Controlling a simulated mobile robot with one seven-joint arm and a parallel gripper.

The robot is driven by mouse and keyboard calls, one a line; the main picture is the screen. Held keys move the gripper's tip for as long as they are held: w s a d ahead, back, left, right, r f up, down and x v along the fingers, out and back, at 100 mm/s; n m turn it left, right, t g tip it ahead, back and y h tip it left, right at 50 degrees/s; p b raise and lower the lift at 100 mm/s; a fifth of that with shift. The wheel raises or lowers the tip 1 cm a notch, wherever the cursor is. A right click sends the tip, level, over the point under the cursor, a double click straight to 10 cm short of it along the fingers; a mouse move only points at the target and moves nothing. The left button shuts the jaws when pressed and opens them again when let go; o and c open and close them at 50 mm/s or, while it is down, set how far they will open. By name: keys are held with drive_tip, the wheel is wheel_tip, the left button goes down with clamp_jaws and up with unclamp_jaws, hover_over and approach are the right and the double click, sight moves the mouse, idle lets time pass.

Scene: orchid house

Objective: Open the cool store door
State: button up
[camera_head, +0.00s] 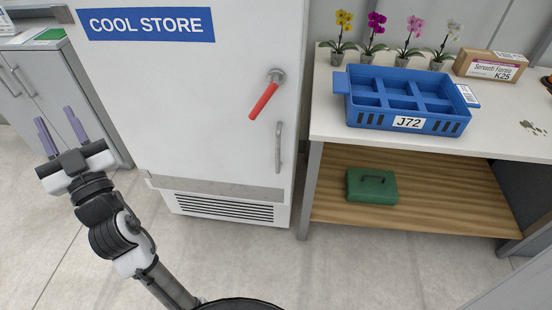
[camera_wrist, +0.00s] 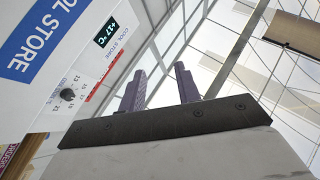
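The white cool store door (camera_head: 195,95) is shut in the head view, with a blue "COOL STORE" sign at its top. A red lever (camera_head: 263,101) on a grey round mount sits at its upper right, slanting down to the left. A grey vertical handle (camera_head: 279,147) is below it near the right edge. My gripper (camera_head: 61,133) is left of the door, fingers up, apart and empty. In the wrist view my gripper (camera_wrist: 160,88) has its two purple fingers spread, with the cool store's upper panel (camera_wrist: 88,62), a dial and a +17 °C display to the left.
A white bench (camera_head: 330,125) stands right of the cool store, carrying a blue crate (camera_head: 408,123), several potted orchids and a cardboard box (camera_head: 490,67). A green case (camera_head: 371,187) lies on its wooden lower shelf. Grey cabinets (camera_head: 50,90) stand at left. The floor before the door is clear.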

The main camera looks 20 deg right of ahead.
drive_tip(key=w+d+f+m+g+h+b, duration=0.1)
drive_tip(key=w+d+f+m+h, duration=0.2)
drive_tip(key=d+f+h, duration=0.35)
drive_tip(key=w+d+f+m+g+h+b, duration=0.1)
drive_tip(key=w+d+f+m+g+h, duration=0.15)
drive_tip(key=d+f, duration=0.55)
drive_tip(key=m+g+h+b, duration=0.2)
drive_tip(key=m+g+h, duration=0.45)
drive_tip(key=h, duration=0.35)
approach(277, 155)
drive_tip(key=shift+n, duration=0.6)
drive_tip(key=p+x, duration=0.4)
drive_tip(key=x, duration=0.5)
drive_tip(key=shift+w+d+r, duration=0.1)
drive_tip(key=shift+r, duration=0.05)
drive_tip(key=shift+x, duration=0.8)
clamp_jaws()
